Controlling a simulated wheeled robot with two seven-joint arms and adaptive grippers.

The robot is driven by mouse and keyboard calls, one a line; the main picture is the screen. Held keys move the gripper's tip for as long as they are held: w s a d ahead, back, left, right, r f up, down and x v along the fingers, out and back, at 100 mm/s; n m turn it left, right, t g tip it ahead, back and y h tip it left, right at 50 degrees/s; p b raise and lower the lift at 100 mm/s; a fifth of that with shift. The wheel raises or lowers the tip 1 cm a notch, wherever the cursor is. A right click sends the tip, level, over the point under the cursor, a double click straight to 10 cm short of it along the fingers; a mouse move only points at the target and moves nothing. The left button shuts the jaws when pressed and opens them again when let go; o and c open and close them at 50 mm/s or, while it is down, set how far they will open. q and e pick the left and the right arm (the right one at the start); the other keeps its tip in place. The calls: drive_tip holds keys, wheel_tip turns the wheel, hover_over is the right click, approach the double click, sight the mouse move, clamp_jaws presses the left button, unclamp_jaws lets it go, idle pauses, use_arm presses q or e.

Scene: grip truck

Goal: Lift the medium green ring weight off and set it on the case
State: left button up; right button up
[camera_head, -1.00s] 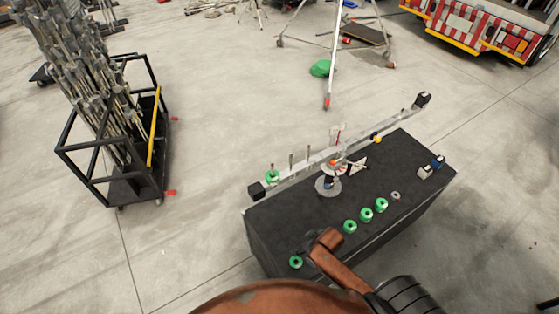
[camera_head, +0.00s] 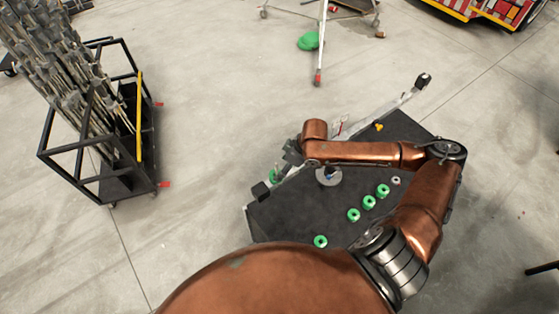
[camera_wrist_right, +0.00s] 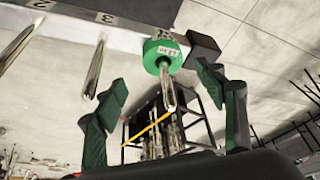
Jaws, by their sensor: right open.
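A green ring weight (camera_wrist_right: 158,58) with a white label sits around a metal peg on the rail, beside the black end block; its label is too blurred to read. In the head view this ring (camera_head: 273,176) is partly hidden by my right gripper (camera_head: 284,165). In the wrist view my right gripper (camera_wrist_right: 163,88) is open and empty, its fingers apart on either side of the peg, short of the ring. The black case (camera_head: 285,220) stands below the rail, with several green rings (camera_head: 353,215) on its top. My left gripper is not in view.
The long rail (camera_head: 405,97) runs along the case's far edge, with bare pegs (camera_wrist_right: 95,70) beside the ring's peg. A round metal piece (camera_head: 329,177) stands on the case under my right forearm. A black cart of stands (camera_head: 140,150) is at the left. The case's front left top is mostly clear.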

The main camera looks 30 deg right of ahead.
drive_tip(key=f, duration=0.1)
drive_tip(key=a+f, duration=0.1)
drive_tip(key=f, duration=0.1)
drive_tip(key=shift+s+f, duration=0.15)
drive_tip(key=shift+s, duration=0.05)
drive_tip(key=shift+w+a+f+p, duration=0.25)
drive_tip(key=shift+w+f+p, duration=0.1)
drive_tip(key=shift+w+f, duration=0.6)
drive_tip(key=shift+s+f, duration=0.25)
drive_tip(key=shift+s, duration=0.05)
drive_tip(key=shift+w+f, duration=0.1)
drive_tip(key=shift+w, duration=0.05)
drive_tip(key=shift+c, duration=0.9)
drive_tip(key=c, duration=0.8)
clamp_jaws()
drive_tip(key=shift+o, duration=1.5)
unclamp_jaws()
drive_tip(key=c, duration=0.4)
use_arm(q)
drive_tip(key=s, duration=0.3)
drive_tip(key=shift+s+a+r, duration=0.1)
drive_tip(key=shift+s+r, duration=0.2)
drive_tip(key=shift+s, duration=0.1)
use_arm(e)
drive_tip(key=shift+o, duration=0.2)
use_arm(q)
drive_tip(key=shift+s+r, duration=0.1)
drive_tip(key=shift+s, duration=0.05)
